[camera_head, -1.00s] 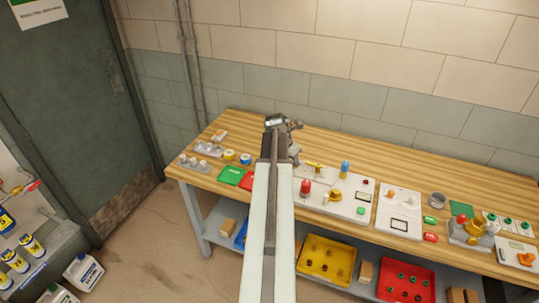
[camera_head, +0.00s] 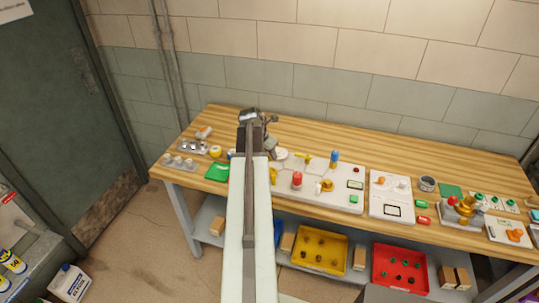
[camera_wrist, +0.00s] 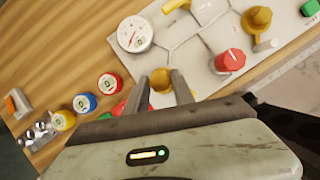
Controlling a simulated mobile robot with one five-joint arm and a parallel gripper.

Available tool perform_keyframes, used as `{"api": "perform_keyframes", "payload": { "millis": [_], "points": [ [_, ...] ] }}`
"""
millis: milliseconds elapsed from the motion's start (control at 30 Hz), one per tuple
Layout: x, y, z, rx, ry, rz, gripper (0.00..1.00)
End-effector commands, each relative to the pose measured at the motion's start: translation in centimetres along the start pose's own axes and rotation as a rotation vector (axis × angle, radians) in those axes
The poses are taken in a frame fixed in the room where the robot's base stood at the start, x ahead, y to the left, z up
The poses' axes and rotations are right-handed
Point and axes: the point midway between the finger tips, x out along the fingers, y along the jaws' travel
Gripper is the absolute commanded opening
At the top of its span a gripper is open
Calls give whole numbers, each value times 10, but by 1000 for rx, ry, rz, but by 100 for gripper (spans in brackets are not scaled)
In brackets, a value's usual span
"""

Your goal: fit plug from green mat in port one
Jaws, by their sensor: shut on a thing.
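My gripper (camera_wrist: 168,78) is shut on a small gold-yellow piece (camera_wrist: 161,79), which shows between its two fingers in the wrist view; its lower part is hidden. A white plate with green-ringed fittings (camera_head: 493,203) stands at the far right; I cannot read which port is number one.
A round gauge (camera_wrist: 135,33) and a red knob (camera_wrist: 230,60) are near my fingers. Red (camera_wrist: 109,83), blue (camera_wrist: 84,103) and yellow (camera_wrist: 62,120) round pieces stand to the left. A brass-topped fixture (camera_head: 464,211) is at right. Bare wood runs along the bench's back.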

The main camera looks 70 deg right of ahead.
Motion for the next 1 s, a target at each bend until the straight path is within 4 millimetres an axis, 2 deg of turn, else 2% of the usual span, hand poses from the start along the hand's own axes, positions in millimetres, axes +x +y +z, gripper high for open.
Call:
{"api": "perform_keyframes", "payload": {
  "millis": [300, 500, 1000],
  "points": [
    [36, 0, -16, 1, 0, 0, 0],
    [53, -1, -23, 1, 0, 0, 0],
    [54, -1, -23, 2, 0, -1, 0]
  ]
}}
